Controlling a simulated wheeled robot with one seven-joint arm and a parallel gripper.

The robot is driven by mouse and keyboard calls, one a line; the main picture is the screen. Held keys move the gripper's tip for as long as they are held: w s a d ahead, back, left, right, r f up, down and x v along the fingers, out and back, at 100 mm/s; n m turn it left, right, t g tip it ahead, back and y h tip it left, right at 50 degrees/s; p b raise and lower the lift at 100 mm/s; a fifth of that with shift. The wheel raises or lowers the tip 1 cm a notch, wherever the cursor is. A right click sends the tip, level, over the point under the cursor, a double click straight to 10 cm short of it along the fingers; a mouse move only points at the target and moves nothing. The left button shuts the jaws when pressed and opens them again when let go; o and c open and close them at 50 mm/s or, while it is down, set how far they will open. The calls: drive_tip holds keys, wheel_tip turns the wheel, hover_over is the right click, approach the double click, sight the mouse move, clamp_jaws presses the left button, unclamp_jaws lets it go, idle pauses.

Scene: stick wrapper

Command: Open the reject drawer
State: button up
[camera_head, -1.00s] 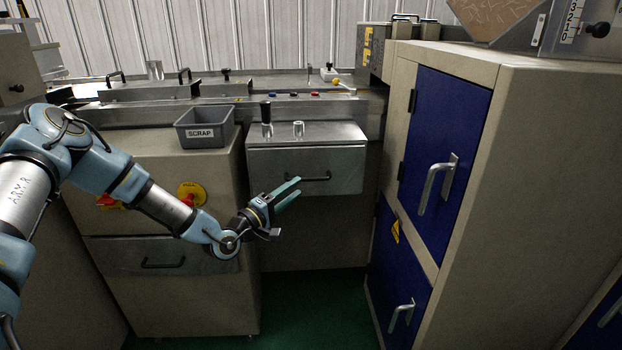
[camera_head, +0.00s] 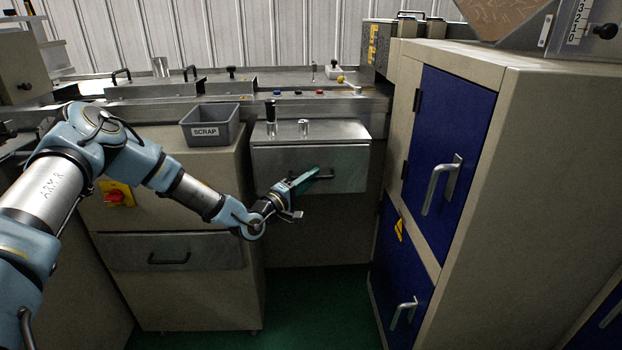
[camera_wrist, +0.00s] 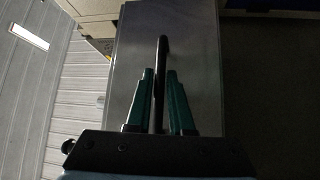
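A metal drawer (camera_head: 348,160) with a dark bar handle (camera_head: 326,177) is closed under a steel top in the head view. No label that names it as the reject drawer is readable. My gripper (camera_head: 311,177) is at the left part of this handle, in front of the drawer face. In the wrist view the drawer front (camera_wrist: 205,60) fills the middle, and the handle (camera_wrist: 161,50) runs between the two green fingers of my gripper (camera_wrist: 159,72). The fingers are apart, with a gap on each side of the handle.
A second drawer (camera_head: 205,252) with its own handle is closed at the lower left. A grey SCRAP bin (camera_head: 211,128) stands above it. A cabinet with blue doors (camera_head: 455,130) stands close on the right. Green floor (camera_head: 315,310) is clear below.

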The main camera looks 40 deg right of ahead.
clamp_jaws()
idle(1.0)
